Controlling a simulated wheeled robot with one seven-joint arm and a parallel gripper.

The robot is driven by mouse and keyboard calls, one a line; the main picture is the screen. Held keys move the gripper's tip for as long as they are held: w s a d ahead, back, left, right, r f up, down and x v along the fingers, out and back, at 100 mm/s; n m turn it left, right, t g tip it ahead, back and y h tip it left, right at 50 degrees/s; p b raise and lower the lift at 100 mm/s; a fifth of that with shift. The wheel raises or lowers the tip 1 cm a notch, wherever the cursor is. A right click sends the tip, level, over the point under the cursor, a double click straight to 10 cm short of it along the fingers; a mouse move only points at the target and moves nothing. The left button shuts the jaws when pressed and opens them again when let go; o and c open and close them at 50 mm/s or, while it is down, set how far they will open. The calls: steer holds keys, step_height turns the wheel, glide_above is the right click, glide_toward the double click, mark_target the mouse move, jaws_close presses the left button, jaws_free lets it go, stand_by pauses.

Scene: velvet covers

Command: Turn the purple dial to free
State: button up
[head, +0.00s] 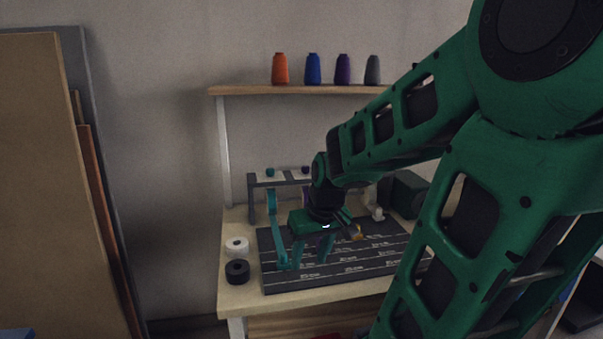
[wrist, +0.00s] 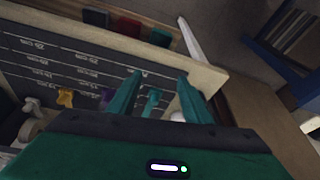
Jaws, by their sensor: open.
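My gripper (head: 311,256) is open above the dark board (head: 345,272), fingers pointing down. In the wrist view my gripper (wrist: 159,79) has its two fingers spread, with a small teal piece (wrist: 152,99) showing between them. A purple piece (wrist: 105,97) shows left of the left finger, partly covered by it. In the head view a small purple knob (head: 305,171) sits on the rack behind the board, next to a teal knob (head: 270,172). I cannot tell which purple part is the dial, nor read its marks. No contact is visible.
A long teal strip (head: 275,225) hangs from the rack (head: 252,199) beside my gripper. A yellow piece (wrist: 65,97) lies farther left in the wrist view. White (head: 237,245) and black (head: 237,271) rolls sit at the bench's left. A shelf (head: 245,90) holds several spools.

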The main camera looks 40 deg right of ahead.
steer(key=w+d+n+t, duration=0.2)
steer(key=w+d+t, duration=0.3)
steer(key=w, duration=1)
steer(key=m+t+h, duration=0.3)
steer(key=t+h, duration=0.4)
steer(key=h, duration=0.1)
glide_toward(306, 171)
steer(key=d, duration=0.1)
steer(key=x, duration=1.1)
steer(key=shift+w+a, duration=0.25)
steer(key=shift+w, duration=0.1)
steer(key=c, duration=1.1)
